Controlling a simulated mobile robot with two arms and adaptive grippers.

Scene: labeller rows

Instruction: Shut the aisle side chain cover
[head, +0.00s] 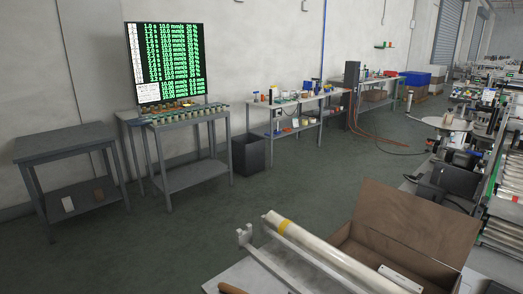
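I cannot pick out the aisle side chain cover with certainty in the head view. The labeller rows (500,170) run along the right side, partly cut off by the picture edge. Neither my left nor my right gripper shows.
In front, a white roll (340,258) with a yellow band lies on a grey frame, beside an open brown box (410,225). Along the wall stand a grey table (70,142), a screen (166,62) over a bench, a dark bin (248,154) and workbenches (300,104). The aisle floor (200,225) is clear.

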